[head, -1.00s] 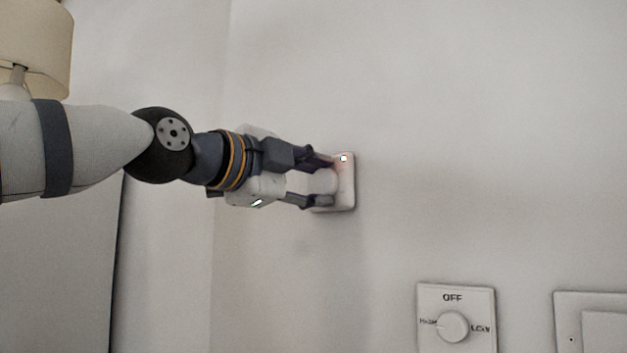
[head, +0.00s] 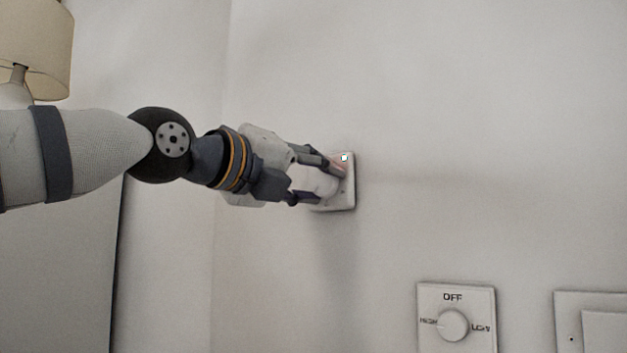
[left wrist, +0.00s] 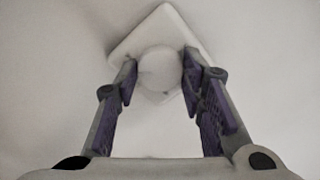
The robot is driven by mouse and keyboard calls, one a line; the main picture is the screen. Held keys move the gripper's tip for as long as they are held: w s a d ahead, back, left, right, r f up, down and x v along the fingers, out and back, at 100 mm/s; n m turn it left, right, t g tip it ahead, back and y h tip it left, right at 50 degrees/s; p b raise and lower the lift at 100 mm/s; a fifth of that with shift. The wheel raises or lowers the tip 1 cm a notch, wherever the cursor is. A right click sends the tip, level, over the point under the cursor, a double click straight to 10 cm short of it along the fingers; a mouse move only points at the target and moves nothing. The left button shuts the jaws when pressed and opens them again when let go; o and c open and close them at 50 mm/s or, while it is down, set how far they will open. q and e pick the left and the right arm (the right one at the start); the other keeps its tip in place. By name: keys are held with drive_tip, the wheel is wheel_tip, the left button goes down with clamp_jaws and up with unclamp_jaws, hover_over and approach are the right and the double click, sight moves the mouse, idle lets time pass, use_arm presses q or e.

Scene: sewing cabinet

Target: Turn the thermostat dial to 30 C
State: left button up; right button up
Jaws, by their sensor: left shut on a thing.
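The thermostat is a white square plate (head: 345,191) on the wall with a small lit indicator near its top corner. Its round white dial (head: 315,181) sticks out toward my left gripper (head: 318,178), which is shut on it with one finger above and one below. In the left wrist view the dial (left wrist: 160,68) sits between the two purple-padded fingers, and the plate (left wrist: 160,27) behind looks turned like a diamond. The dial's markings cannot be read in either view. My right gripper is not in view.
A second wall plate (head: 428,299) with a round knob (head: 453,325), marked OFF at its top, is at the lower right. Another plate (head: 563,310) is beside it at the right edge. A lamp (head: 45,40) stands at the upper left. The wall around the thermostat is clear.

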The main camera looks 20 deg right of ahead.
use_arm(q)
drive_tip(key=shift+r+m, duration=0.2)
drive_tip(key=shift+m, duration=1.6)
drive_tip(key=o, duration=1.2)
drive_tip(key=shift+f, duration=0.1)
drive_tip(key=v, duration=1.2)
